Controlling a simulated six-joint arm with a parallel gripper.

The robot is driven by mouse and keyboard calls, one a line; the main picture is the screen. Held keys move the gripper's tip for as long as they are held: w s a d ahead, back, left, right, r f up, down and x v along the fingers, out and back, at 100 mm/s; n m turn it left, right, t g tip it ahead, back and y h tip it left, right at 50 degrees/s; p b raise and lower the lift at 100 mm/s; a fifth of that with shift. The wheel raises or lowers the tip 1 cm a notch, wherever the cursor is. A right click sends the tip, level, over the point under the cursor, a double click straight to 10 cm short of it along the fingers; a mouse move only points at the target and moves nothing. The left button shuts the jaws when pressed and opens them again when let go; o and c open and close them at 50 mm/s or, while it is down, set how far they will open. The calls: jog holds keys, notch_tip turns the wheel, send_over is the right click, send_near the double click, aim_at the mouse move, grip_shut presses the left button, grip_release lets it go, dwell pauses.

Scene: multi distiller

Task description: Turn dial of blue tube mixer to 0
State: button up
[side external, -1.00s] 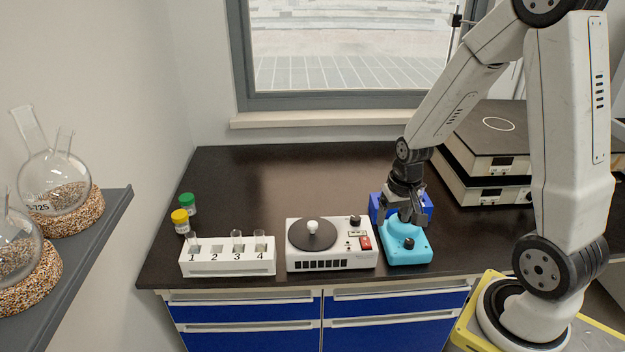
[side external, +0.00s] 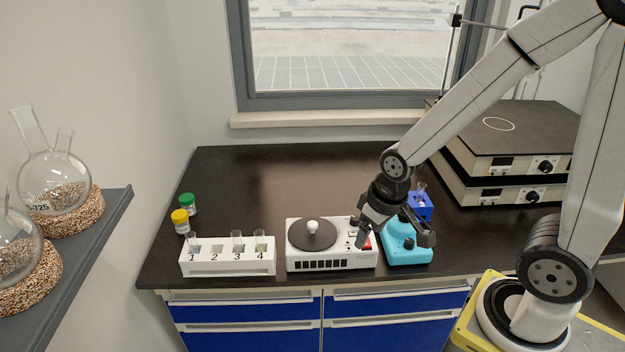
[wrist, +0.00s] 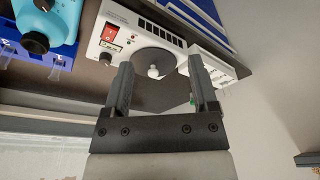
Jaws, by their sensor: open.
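The light blue tube mixer (side external: 405,256) stands near the front edge of the bench. Its black dial (side external: 409,243) shows on its front slope, between my gripper's fingers in the picture. In the wrist view the mixer (wrist: 68,20) is at the upper left, with a black knob (wrist: 35,42) on it. My gripper (side external: 396,240) is tilted, with its fingers spread and empty, in front of the mixer and the right end of the white stirrer. In the wrist view the gripper (wrist: 160,78) spans the stirrer's round plate, with the mixer outside its fingers. The dial's setting is too small to read.
The white stirrer (side external: 330,262) with a red switch stands left of the mixer. A dark blue rack (side external: 420,207) with a tube is just behind it. A numbered white tube rack (side external: 228,263) is further left. Stacked hotplates (side external: 500,165) stand at the back right. The bench's back middle is clear.

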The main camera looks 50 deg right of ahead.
jog(key=shift+s+a+r+n, duration=0.15)
jog(key=shift+a+n, duration=0.15)
jog(key=shift+a, duration=0.15)
jog(key=m+g, duration=0.3)
jog(key=m, duration=1)
send_over(410, 241)
jog(key=f, duration=0.8)
jog(key=shift+w, duration=0.25)
jog(key=shift+f, duration=0.15)
jog(key=shift+s+f, duration=0.15)
jog(key=shift+f, duration=3.65)
